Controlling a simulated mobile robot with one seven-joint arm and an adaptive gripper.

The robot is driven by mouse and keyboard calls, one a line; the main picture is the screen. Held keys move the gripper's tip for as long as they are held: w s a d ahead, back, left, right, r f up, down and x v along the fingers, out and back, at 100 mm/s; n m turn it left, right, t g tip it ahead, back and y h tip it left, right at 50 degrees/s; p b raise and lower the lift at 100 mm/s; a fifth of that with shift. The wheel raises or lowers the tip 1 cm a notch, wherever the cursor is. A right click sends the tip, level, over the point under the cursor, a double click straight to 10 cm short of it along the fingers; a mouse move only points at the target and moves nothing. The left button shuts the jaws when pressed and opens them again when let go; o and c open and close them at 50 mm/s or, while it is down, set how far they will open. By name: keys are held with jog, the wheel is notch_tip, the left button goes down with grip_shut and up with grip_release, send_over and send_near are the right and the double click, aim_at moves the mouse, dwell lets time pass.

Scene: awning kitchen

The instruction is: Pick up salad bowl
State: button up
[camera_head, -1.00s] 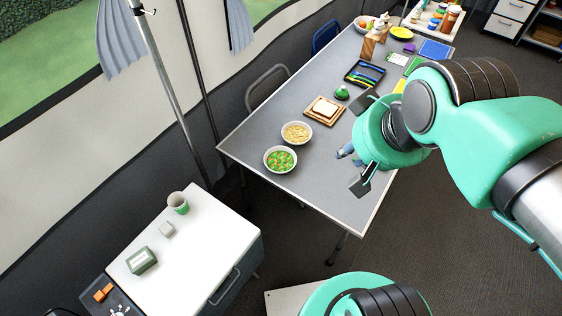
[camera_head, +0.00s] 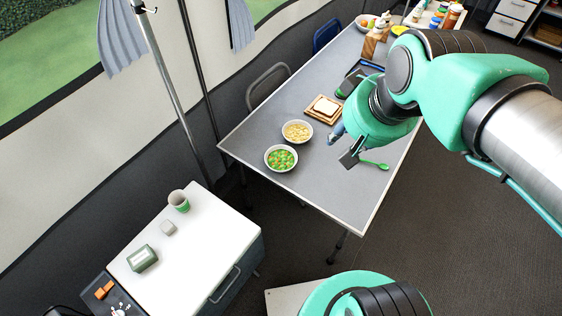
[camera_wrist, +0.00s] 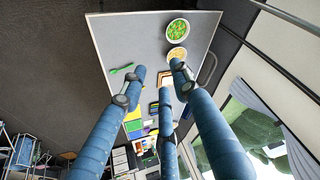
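The salad bowl (camera_head: 281,158) is white with green and orange pieces in it. It stands near the close left corner of the grey table (camera_head: 330,195). It also shows at the top of the wrist view (camera_wrist: 178,29). My gripper (camera_head: 343,146) is above the table, to the right of the salad bowl and apart from it. In the wrist view its blue fingers (camera_wrist: 158,78) are spread with nothing between them. In the head view my arm partly hides the gripper.
A bowl of pale yellow food (camera_head: 297,132) stands close behind the salad bowl. A green spoon (camera_head: 374,165) lies to the right. A white cabinet (camera_head: 200,242) stands at the lower left. The table's front corner is bare.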

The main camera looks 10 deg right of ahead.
jog(key=w+f+m+g+y, duration=0.1)
jog(key=w+f, duration=0.5)
jog(key=w, duration=0.4)
jog(key=w+f+g+y, duration=0.1)
jog(key=w+f, duration=0.6)
jog(key=w, duration=0.3)
jog(key=w+d+f+m+g, duration=0.1)
jog(key=w+f, duration=0.4)
jog(key=f, duration=0.7)
jog(key=w+d+f+m+g, duration=0.1)
jog(key=w+f, duration=0.5)
jog(key=f, duration=0.6)
jog(key=shift+d+m+y+p, duration=0.3)
jog(key=shift+d+p, duration=0.05)
jog(key=shift+d, duration=0.3)
jog(key=shift+f, duration=0.1)
jog(key=s+b+x, duration=0.1)
jog(key=x, duration=0.7)
jog(key=shift+w+f, duration=0.15)
jog(key=shift+w, duration=0.35)
jog(key=shift+a+f+b, duration=0.1)
jog(key=shift+b, duration=0.2)
jog(key=shift+b+x, duration=0.6)
jog(key=shift+x, duration=1.9)
